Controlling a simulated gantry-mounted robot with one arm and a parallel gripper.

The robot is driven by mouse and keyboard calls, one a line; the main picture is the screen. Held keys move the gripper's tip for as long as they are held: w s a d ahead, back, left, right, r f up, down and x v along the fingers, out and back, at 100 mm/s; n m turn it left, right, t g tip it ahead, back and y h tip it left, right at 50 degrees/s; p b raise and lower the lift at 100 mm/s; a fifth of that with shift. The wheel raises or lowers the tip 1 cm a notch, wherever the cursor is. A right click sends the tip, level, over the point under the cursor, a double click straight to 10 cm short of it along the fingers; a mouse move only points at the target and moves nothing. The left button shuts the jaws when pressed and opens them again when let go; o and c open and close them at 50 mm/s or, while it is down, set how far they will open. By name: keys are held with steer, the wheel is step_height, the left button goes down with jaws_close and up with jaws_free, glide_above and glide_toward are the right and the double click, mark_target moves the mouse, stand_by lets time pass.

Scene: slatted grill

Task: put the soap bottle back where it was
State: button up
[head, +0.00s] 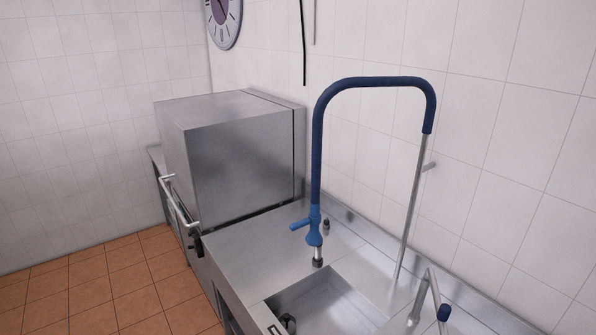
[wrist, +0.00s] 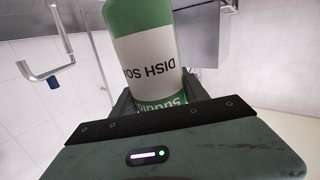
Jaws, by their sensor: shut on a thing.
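The soap bottle (wrist: 155,60) is green with a white label reading "DISH SO…" upside down in the wrist view. My gripper (wrist: 165,98) is shut on it, with a dark finger on each side. The bottle's far end runs out of the top of the wrist view. Its lower part is partly hidden by my gripper body. Neither the bottle nor my gripper shows in the head view.
The head view shows a steel counter (head: 250,245) with a sink basin (head: 325,305), a tall blue spray faucet (head: 318,160) and a smaller grey tap (head: 432,285). A boxy steel machine (head: 235,150) stands behind. A clock (head: 223,20) hangs on the tiled wall.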

step_height(320, 180, up, 4)
steer(key=shift+r+p, duration=0.1)
steer(key=shift+p, duration=0.95)
